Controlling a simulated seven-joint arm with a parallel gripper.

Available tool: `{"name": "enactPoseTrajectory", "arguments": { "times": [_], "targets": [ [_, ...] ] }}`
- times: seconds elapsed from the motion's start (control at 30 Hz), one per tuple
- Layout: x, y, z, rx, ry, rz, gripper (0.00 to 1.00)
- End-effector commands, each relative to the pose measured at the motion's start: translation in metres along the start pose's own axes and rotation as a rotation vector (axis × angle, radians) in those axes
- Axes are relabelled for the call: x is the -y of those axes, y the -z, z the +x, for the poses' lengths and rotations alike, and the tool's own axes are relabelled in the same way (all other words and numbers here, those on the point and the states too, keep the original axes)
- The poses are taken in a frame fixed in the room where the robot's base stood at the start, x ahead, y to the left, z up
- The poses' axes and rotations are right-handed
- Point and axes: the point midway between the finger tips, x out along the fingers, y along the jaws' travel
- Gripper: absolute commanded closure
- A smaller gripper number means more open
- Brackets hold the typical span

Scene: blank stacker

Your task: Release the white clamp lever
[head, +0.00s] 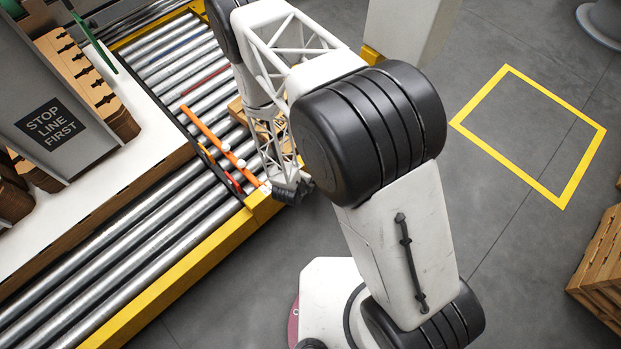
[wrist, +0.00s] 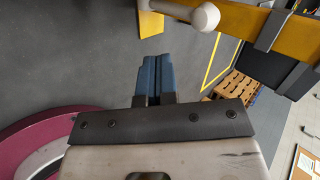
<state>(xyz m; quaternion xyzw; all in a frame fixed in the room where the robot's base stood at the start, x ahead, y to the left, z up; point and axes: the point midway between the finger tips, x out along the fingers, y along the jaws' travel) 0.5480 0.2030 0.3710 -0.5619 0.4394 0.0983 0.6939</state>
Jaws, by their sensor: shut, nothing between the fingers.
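The white clamp lever (wrist: 180,12), a pale rod with a round knob, shows at the top of the wrist view beside a yellow rail. In the head view, a small white end (head: 265,188) by the conveyor's yellow edge looks like part of it, though it is too small to be sure. My gripper (wrist: 154,58) has blue fingers that are closed together and empty. The fingertips point toward the lever, with a visible gap between them in the picture. In the head view my gripper (head: 292,192) is near the conveyor's yellow edge, partly hidden by my arm.
The roller conveyor (head: 110,262) has a yellow side rail (head: 182,272). An orange bar (head: 212,134) with white knobs lies across the rollers. Brown slotted panels (head: 90,80) stand at the left. A wooden crate (head: 602,268) is at the right.

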Motion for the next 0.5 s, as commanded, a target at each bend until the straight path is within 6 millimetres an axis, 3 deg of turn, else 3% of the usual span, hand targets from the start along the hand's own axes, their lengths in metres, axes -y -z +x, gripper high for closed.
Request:
{"name": "enactPoseTrajectory", "arguments": {
  "times": [0.2, 0.5],
  "targets": [
    [0.000, -0.001, -0.018, 0.002, 0.000, -0.001, 1.00],
    [0.000, 0.000, -0.026, 0.000, 0.000, 0.000, 1.00]
  ]
}}
